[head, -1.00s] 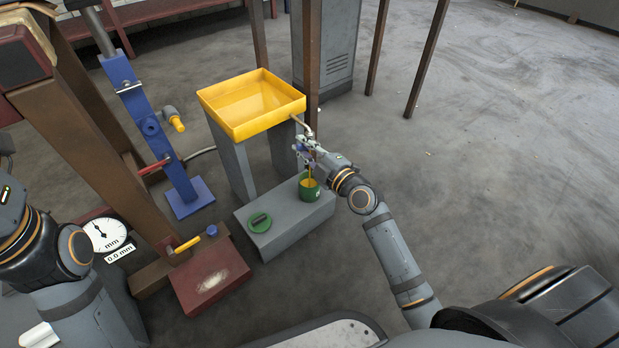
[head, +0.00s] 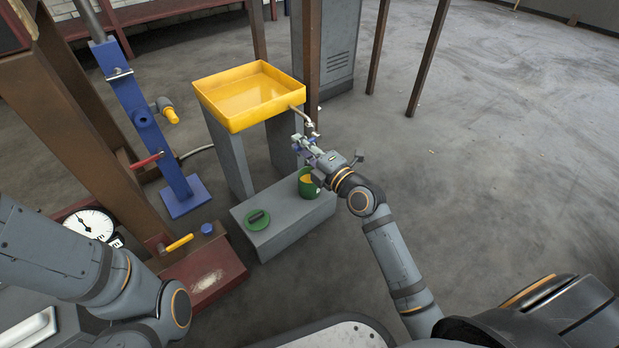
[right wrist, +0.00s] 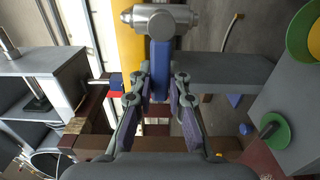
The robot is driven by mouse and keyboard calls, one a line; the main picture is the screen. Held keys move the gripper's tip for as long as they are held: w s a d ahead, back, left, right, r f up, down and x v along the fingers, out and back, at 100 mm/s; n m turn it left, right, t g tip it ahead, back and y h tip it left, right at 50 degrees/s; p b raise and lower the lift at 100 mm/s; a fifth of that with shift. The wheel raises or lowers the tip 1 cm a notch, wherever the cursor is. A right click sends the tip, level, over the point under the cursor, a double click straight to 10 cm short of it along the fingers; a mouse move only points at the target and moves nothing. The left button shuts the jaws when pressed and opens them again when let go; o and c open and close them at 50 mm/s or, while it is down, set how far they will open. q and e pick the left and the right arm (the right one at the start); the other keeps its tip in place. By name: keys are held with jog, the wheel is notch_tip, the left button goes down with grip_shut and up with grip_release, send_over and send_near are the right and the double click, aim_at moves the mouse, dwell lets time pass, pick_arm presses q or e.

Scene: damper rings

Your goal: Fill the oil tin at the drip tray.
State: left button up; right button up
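The yellow drip tray (head: 228,124) stands on grey supports and holds a yellow liquid. A tap spout (head: 306,119) comes off its right side. The green oil tin (head: 309,190) stands upright on a low grey block below the tap, with yellow oil inside; it also shows in the right wrist view (right wrist: 290,45). Its green lid (head: 251,225) lies on the block. My right gripper (head: 301,143) is at the tap; in the right wrist view its fingers close on both sides of the blue tap lever (right wrist: 161,70). No oil stream shows now. My left gripper is out of view.
The grey block (head: 290,232) has bare room around tin and lid. A blue post (head: 150,130) with a red lever stands left of the tray. A dial gauge (head: 90,224) and a dark red base (head: 205,278) are at lower left. The floor at right is clear.

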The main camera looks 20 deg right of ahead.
jog(key=o, duration=0.5)
jog(key=shift+c, duration=0.2)
jog(key=shift+s, duration=0.1)
jog(key=shift+v, duration=0.9)
jog(key=v, duration=0.6)
jog(key=shift+p, duration=0.45)
